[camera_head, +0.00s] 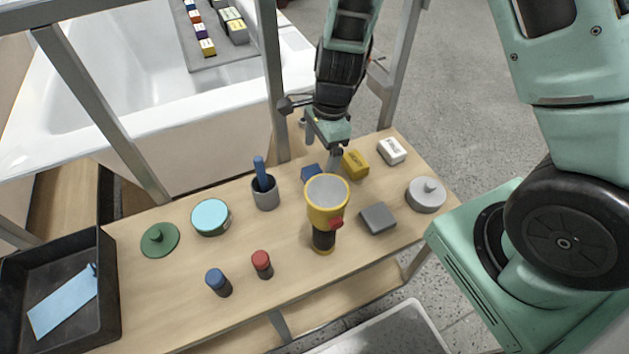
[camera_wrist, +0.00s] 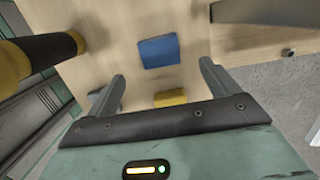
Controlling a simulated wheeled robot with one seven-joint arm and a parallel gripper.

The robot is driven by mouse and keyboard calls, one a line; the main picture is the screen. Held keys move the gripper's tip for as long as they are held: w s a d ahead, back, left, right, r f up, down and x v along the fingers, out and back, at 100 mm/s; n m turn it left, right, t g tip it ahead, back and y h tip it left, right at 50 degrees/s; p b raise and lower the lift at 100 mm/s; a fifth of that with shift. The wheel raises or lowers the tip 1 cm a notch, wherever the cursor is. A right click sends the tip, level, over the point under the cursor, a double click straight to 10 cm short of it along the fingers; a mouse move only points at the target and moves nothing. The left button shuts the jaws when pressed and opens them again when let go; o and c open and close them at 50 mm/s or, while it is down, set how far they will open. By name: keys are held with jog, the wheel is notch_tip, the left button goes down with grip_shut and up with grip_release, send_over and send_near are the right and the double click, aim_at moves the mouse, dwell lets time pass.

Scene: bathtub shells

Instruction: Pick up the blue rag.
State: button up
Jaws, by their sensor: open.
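A small blue folded piece (camera_head: 312,173), which looks like the blue rag, lies on the wooden table behind the yellow flashlight. The wrist view shows it as a flat blue square (camera_wrist: 158,51), ahead of the fingers and roughly centred between them. My gripper (camera_head: 322,145) is open and empty above the back of the table, close to the blue piece and apart from it. Both fingers of my gripper (camera_wrist: 160,84) show spread in the wrist view. A light blue flat sheet (camera_head: 62,303) lies in the black tray at the far left.
The yellow flashlight (camera_head: 326,205) stands upright close in front of the blue piece. A yellow block (camera_head: 355,164) lies close on its right, a grey cup (camera_head: 265,193) on its left. A metal frame post (camera_head: 272,80) rises behind. The black tray (camera_head: 108,285) is far left.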

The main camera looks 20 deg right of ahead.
aim_at(315, 174)
jog(key=f, duration=0.2)
jog(key=a+f, duration=0.1)
jog(key=f, duration=0.2)
jog(key=f+b, duration=0.1)
jog(key=f, duration=0.1)
jog(key=shift+a+f, duration=0.2)
jog(key=shift+f, duration=0.15)
jog(key=c, duration=1.1)
